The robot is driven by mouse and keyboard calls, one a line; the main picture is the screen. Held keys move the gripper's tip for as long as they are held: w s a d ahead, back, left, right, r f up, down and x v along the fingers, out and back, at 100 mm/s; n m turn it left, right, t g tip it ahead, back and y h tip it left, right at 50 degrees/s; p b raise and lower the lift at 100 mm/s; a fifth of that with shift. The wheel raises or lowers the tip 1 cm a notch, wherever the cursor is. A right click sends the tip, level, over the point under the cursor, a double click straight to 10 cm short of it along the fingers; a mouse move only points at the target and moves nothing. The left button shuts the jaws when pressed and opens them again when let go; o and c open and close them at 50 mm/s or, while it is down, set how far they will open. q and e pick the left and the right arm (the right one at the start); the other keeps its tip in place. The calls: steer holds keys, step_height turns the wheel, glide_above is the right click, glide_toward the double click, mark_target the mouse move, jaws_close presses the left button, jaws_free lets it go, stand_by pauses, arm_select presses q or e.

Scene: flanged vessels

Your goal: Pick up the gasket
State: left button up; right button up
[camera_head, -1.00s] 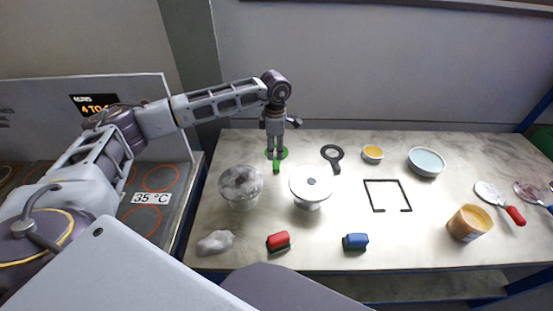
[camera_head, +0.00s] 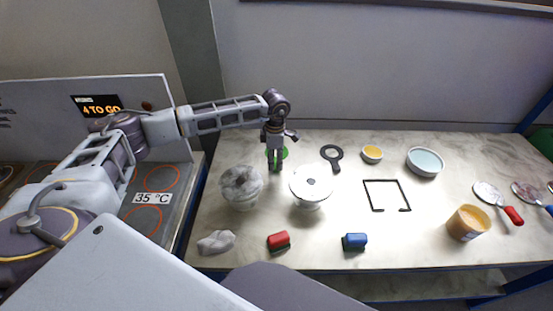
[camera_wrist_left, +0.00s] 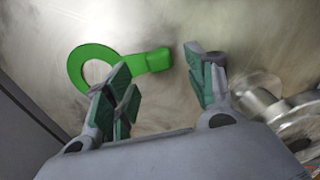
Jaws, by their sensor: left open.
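A flat green ring with a tab, the green gasket (camera_wrist_left: 80,74), lies on the table in the left wrist view. In the head view the green gasket (camera_head: 285,153) is largely hidden behind my left gripper (camera_head: 275,164). In the wrist view my left gripper (camera_wrist_left: 164,82) is open, its fingers spread around the near side of the tab, with nothing visibly held. Whether the fingers touch the gasket I cannot tell. A dark grey ring with a tab (camera_head: 337,165) lies to the right. My right gripper is not in view.
A vessel with a mottled top (camera_head: 240,183) and a white flanged vessel (camera_head: 311,182) stand close in front of the gripper. Red (camera_head: 279,240) and blue (camera_head: 355,241) blocks lie near the front edge. Bowls, a black frame (camera_head: 370,195) and a tub (camera_head: 467,223) stand right.

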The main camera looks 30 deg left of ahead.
mark_target(275, 166)
arm_select(q)
step_height(275, 166, down, 3)
steer(key=shift+r+p, duration=0.1)
steer(key=shift+p, duration=0.2)
steer(key=shift+f, duration=0.45)
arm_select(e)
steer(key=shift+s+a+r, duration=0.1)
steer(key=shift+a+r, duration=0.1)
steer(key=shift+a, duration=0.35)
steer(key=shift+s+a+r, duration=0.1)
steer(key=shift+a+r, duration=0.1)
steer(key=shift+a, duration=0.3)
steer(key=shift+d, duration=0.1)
arm_select(q)
steer(key=shift+c, duration=0.7)
steer(key=c, duration=1)
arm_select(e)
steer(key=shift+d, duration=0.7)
